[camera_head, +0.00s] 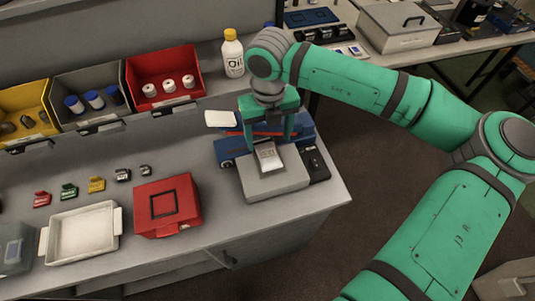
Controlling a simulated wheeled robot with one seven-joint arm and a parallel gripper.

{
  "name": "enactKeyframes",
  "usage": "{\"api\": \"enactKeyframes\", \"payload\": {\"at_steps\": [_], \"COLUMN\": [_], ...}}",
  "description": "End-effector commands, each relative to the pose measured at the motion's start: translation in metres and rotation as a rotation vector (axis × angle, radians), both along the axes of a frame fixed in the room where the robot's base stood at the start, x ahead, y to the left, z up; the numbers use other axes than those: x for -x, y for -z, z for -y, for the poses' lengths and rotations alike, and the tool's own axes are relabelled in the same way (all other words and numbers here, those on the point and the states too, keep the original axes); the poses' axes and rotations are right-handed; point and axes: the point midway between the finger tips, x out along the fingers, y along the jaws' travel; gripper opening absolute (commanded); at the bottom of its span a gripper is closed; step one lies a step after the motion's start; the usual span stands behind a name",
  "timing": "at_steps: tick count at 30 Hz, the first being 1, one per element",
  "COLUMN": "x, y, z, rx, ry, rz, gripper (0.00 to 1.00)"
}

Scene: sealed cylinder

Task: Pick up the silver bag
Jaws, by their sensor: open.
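The silver bag (268,158) is a small shiny packet with a pale label. It rests on the light grey block of a blue and grey device (275,185) near the right end of the counter. My gripper (266,137) points down over the device, its two green fingers apart. The bag shows between and just in front of the fingers. I cannot tell whether the fingers touch it or how high they are above it.
A red case (183,222) and a white tray (83,234) stand to the left. Several small coloured items lie behind them. Yellow, grey and red bins (165,75) and a white bottle with a yellow cap (232,55) stand at the back. The counter's right edge is close to the device.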

Motion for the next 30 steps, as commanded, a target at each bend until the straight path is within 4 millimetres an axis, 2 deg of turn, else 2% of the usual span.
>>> {"api": "enactKeyframes", "payload": {"at_steps": [8,18,27,28,30], "x": [0.002,0.005,0.004,0.004,0.004], "y": [0.02,0.062,0.067,0.067,0.067], "z": [-0.004,-0.005,-0.003,-0.003,-0.003], "rx": [-0.002,-0.003,-0.002,-0.002,-0.002], "ry": [-0.007,-0.004,-0.001,-0.001,-0.001], "rz": [-0.002,-0.002,-0.001,-0.001,-0.001], "gripper": [0.7,0.7,0.7,0.66,0.49]}}
